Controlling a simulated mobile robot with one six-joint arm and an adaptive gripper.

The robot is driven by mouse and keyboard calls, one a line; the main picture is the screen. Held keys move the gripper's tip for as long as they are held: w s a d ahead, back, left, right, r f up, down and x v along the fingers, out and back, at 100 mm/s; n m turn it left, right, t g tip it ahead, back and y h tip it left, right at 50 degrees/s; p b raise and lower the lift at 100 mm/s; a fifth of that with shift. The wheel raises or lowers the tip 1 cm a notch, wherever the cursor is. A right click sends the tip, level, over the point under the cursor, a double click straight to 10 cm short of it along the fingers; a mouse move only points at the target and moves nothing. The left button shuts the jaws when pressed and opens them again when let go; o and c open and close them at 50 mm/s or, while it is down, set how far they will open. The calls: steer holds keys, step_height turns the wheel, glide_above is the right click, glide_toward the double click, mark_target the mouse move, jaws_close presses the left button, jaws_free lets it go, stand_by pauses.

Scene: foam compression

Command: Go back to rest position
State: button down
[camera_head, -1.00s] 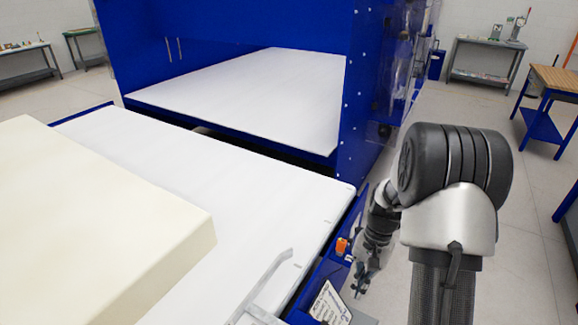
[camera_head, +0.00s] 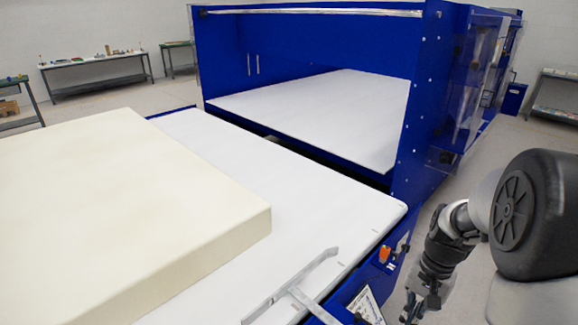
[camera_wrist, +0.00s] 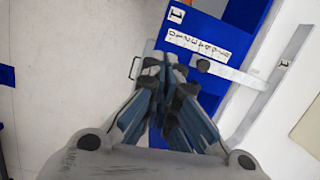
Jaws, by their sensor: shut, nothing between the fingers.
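My gripper (camera_head: 413,308) hangs at the lower right in the head view, beside the front right corner of the blue machine (camera_head: 425,120). In the wrist view my gripper (camera_wrist: 172,75) is shut and its fingers meet with nothing between them. It is apart from the orange button (camera_head: 384,254) on the machine's side. A thick cream foam block (camera_head: 130,215) lies on the white table (camera_head: 330,205) at the left.
A grey metal bar (camera_head: 300,285) lies at the table's front edge near a labelled plate (camera_head: 366,306). The wrist view shows a number scale (camera_wrist: 198,45) on the blue side. Benches (camera_head: 95,75) stand against the back wall. Grey floor (camera_wrist: 70,60) is open beside the machine.

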steer(key=s+a+r+n+t, duration=0.3)
steer(key=s+a+r, duration=0.3)
steer(key=s+r, duration=0.2)
steer(key=s+a+r+n+t+h, duration=0.1)
steer(key=s+a+r+n+t, duration=0.2)
steer(key=s+a+r, duration=0.3)
step_height(320, 180, up, 3)
steer(key=s+n, duration=0.1)
steer(key=s, duration=0.2)
steer(key=shift+a+r+n+h, duration=0.15)
steer(key=shift+a+n+h, duration=0.15)
steer(key=shift+a+n, duration=0.1)
